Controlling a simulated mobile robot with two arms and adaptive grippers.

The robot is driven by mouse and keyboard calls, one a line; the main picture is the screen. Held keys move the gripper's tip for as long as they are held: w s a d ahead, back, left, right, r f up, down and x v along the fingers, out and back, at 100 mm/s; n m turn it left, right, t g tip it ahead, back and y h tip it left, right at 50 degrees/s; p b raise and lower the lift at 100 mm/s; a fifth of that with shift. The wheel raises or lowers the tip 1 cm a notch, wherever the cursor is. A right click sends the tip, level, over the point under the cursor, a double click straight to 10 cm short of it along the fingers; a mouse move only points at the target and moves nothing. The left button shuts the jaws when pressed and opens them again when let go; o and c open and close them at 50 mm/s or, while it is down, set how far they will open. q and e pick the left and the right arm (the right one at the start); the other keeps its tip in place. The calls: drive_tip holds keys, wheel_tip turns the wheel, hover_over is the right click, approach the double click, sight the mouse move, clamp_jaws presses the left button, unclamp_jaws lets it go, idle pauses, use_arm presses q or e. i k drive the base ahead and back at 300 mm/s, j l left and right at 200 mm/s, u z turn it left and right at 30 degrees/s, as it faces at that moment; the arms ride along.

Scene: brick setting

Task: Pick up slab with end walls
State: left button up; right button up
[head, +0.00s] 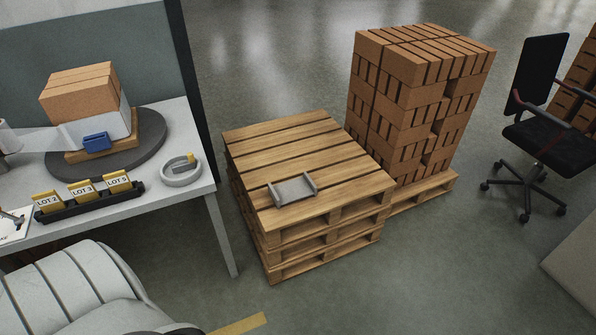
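The slab with end walls (292,191) is a small grey piece with a flat base and a raised wall at each end. It lies on the top boards of a stack of wooden pallets (300,150), near the front edge of the stack. Nothing touches it from above and its top is fully in view. Neither of my grippers shows in the head view.
A tall brick stack (420,100) stands on a pallet behind the pallets. At left, a table (215,187) bears a dark turntable (148,155), wrapped bricks, a tape ring (181,174) and a lot-card rack (88,196). An office chair (550,140) stands right.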

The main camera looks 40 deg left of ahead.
sight(289, 192)
drive_tip(key=i+l+u, duration=0.1)
drive_tip(key=i+u, duration=0.35)
drive_tip(key=i+l+u, duration=0.25)
drive_tip(key=u, duration=0.2)
drive_tip(key=i+l+u, duration=0.65)
drive_tip(key=l+u, duration=0.3)
drive_tip(key=j, duration=0.1)
